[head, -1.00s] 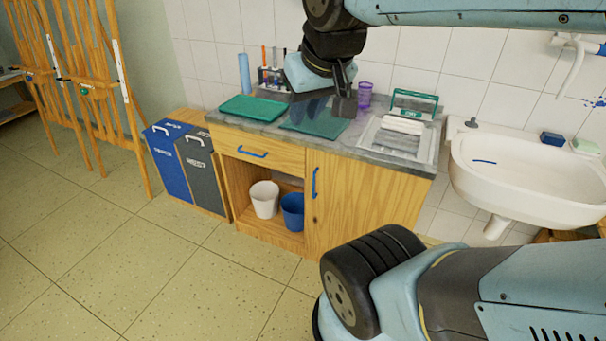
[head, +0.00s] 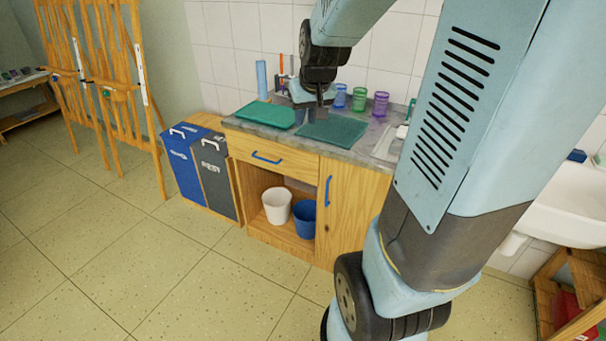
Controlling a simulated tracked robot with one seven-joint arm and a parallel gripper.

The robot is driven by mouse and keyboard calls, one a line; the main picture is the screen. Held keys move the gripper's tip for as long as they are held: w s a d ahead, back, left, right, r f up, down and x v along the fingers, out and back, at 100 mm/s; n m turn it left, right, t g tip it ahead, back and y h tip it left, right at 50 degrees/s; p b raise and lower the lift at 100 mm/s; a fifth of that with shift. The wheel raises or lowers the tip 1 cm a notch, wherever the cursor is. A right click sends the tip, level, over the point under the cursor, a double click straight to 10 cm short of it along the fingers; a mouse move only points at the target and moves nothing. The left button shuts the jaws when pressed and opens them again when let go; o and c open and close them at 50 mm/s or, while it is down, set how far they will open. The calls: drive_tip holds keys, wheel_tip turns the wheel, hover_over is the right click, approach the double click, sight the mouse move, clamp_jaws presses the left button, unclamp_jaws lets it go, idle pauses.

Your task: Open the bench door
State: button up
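The wooden bench (head: 262,187) stands against the tiled wall. Its door (head: 342,215) is on the right of its front and looks shut, with an upright blue handle (head: 327,191). My arm hides the door's right part. My gripper (head: 308,118) is above the bench's grey top, over or near the dark green mat, higher than the handle and apart from it. It is small and dark here, and its finger opening cannot be made out.
A drawer (head: 266,157) sits above an open shelf with a white bucket (head: 277,206) and a blue bucket (head: 305,219). Green mats (head: 334,131) and cups (head: 380,103) are on top. Bins (head: 215,175) stand left, a sink (head: 570,205) right. The floor in front is clear.

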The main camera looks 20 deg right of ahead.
drive_tip(key=w+d+f+m, duration=0.1)
drive_tip(key=w+d+f, duration=0.3)
drive_tip(key=f, duration=0.3)
drive_tip(key=w+d+f, duration=0.4)
drive_tip(key=w+f, duration=0.1)
drive_tip(key=f, duration=0.2)
drive_tip(key=m+g+h, duration=0.1)
drive_tip(key=m, duration=0.1)
approach(327, 190)
drive_tip(key=x, duration=1.1)
drive_tip(key=shift+d+f, duration=0.1)
drive_tip(key=shift+f, duration=0.05)
drive_tip(key=shift+c, duration=0.2)
clamp_jaws()
